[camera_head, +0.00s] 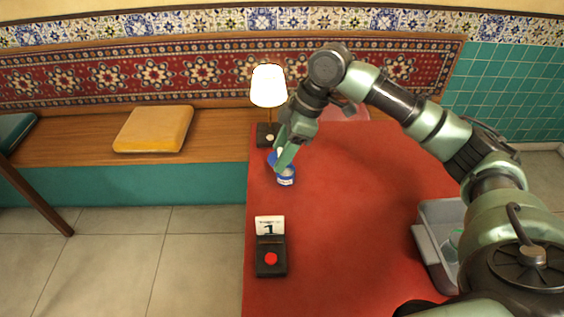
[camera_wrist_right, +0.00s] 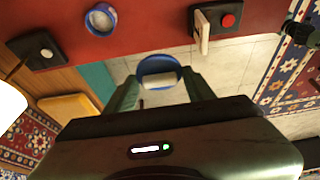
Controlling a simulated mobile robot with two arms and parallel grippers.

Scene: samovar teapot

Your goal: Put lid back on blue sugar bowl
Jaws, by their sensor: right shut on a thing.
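The blue sugar bowl (camera_head: 286,180) stands upright and open on the red table, its pale inside showing. In the right wrist view the bowl (camera_wrist_right: 91,25) is near the top, left of the gripper. My right gripper (camera_head: 283,160) is shut on the white knob of the blue lid (camera_wrist_right: 158,64). In the head view the lid (camera_head: 272,157) shows as a blue patch just behind and left of the bowl, partly hidden by the fingers. It is held apart from the bowl in the wrist view. My left gripper is not in view.
A lit lamp (camera_head: 268,86) on a dark base stands behind the bowl. A dark box with a red button (camera_head: 271,259) and a small calendar card (camera_head: 269,225) are nearer the front. A grey bin (camera_head: 428,245) is at the right. The middle of the red table (camera_head: 350,200) is clear.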

